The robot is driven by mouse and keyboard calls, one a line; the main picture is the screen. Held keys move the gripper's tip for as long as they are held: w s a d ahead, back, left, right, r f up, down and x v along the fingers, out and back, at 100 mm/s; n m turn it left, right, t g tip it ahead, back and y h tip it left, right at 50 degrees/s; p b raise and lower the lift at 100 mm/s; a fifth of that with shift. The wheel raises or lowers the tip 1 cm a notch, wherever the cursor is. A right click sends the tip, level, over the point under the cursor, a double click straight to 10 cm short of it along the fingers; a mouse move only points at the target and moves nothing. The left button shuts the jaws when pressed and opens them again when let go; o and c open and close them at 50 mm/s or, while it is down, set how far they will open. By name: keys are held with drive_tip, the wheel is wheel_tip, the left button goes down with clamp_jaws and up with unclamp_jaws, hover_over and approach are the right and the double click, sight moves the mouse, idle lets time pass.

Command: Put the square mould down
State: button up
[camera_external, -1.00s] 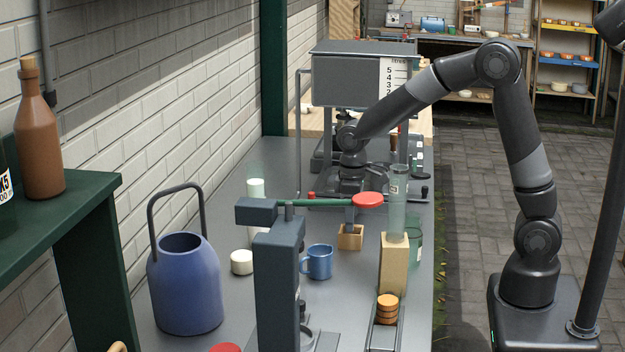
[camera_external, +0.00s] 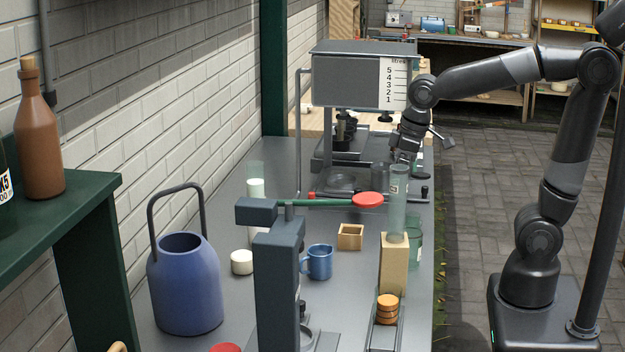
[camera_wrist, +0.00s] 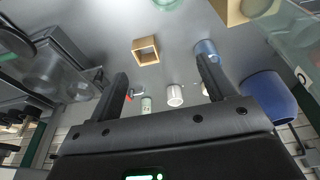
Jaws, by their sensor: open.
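The square mould (camera_external: 350,237) is a small open wooden box. It rests on the grey bench top, behind the blue mug (camera_external: 319,262). In the wrist view the mould (camera_wrist: 146,50) lies above and between my fingers, apart from them. My gripper (camera_wrist: 164,78) is open, with nothing between its two dark fingers. In the external view my gripper (camera_external: 405,155) is raised behind the glass tube, to the right of the mould, and its fingertips are hard to make out.
A glass tube (camera_external: 398,200) stands in a wooden block (camera_external: 394,264) right of the mould. A lever with a red knob (camera_external: 368,199) reaches across behind it. A blue can (camera_external: 185,285) stands at left. A dispenser with a litre scale (camera_external: 393,82) is behind.

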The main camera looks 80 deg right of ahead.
drive_tip(key=s+a+t, duration=0.2)
drive_tip(key=s+a, duration=0.1)
drive_tip(key=s, duration=0.8)
drive_tip(key=shift+s+a+r+t, duration=0.2)
drive_tip(key=shift+a+r+t, duration=0.05)
drive_tip(key=shift+t, duration=0.15)
idle(0.5)
